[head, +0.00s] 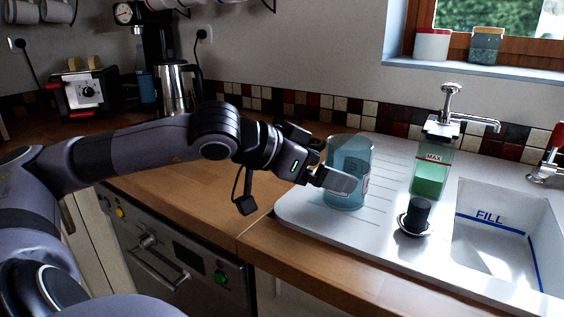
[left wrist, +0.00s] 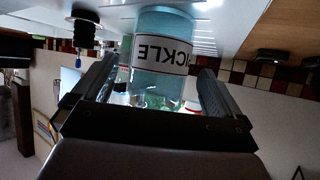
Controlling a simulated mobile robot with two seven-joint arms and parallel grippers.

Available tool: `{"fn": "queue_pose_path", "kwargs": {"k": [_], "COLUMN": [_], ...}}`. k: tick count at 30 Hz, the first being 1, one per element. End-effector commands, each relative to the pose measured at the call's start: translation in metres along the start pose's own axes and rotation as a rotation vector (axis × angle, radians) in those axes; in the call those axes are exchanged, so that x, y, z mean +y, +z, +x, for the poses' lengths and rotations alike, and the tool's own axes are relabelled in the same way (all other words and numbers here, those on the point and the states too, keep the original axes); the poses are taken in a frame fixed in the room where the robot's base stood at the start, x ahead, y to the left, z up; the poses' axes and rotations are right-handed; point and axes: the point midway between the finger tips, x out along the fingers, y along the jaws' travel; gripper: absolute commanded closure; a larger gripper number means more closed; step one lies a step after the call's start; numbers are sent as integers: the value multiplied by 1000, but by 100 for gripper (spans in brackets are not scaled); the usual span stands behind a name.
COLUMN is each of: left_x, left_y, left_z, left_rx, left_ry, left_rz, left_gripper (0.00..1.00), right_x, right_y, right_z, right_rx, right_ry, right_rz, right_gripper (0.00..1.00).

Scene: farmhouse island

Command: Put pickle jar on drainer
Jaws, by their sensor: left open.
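The pickle jar (head: 352,158) is a translucent blue-teal cylinder standing upright on the white ribbed drainer (head: 378,233), near its left end. In the left wrist view, which is upside down, the jar (left wrist: 162,28) shows a white label with part of the word PICKLE. My left gripper (head: 335,177) is open at the jar, with one finger in front of its lower body. In the left wrist view the fingers of the gripper (left wrist: 158,72) lie on both sides of the jar, with a gap visible. My right gripper is not in view.
A green soap bottle (head: 430,165) and a dark round stopper (head: 417,217) stand right of the jar. The sink basin (head: 495,245) lies further right. A toaster (head: 85,92) and a steel kettle (head: 178,90) stand at the back left. The wooden counter (head: 185,190) left of the drainer is clear.

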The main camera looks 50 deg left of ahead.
Motion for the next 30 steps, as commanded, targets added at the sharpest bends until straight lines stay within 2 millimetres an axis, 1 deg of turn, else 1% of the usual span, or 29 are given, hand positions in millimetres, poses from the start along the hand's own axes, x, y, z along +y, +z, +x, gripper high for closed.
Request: {"fn": "queue_pose_path", "kwargs": {"k": [1, 12, 13, 17, 26, 30], "left_x": [-2, -1, -1, -1, -1, -1], "left_y": [5, 6, 2, 2, 1, 1], "left_z": [0, -26, -30, -40, -67, -77], "left_rx": [3, 7, 7, 6, 7, 4], "left_ry": [-5, -9, -7, -7, -7, -7], "left_rz": [5, -2, -2, -1, -2, -2], "left_gripper": [0, 0, 0, 0, 0, 0], "right_x": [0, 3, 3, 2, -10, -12], "right_y": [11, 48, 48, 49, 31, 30], "right_z": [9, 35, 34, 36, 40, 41], "right_rx": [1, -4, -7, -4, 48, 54], "right_ry": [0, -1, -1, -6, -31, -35], "right_rz": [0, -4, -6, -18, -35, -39], "right_gripper": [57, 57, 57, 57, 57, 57]}}
